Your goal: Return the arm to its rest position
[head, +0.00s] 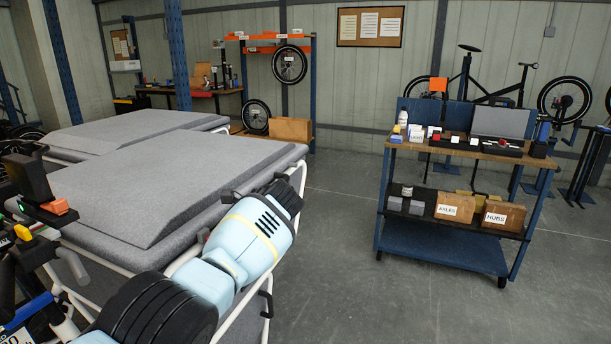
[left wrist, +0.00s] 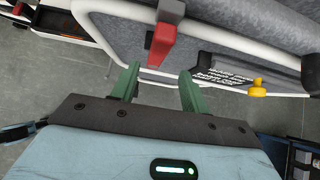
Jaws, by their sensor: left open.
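My left gripper (left wrist: 160,88) shows in the left wrist view with its two green fingers apart and nothing between them. Beyond the fingertips are a white tube frame (left wrist: 110,65) and a red block (left wrist: 162,42) on a dark part; whether a finger touches them I cannot tell. In the head view one of my arms, with a light blue link (head: 245,240), reaches from the bottom left up beside the grey padded bench (head: 150,190). No gripper fingers show in the head view. My right gripper is not in view.
A blue cart (head: 440,250) with labelled boxes stands at the right. A black device with an orange piece (head: 57,207) is at the left edge. The grey floor (head: 330,240) between bench and cart is clear. A yellow knob (left wrist: 258,88) is right of the fingers.

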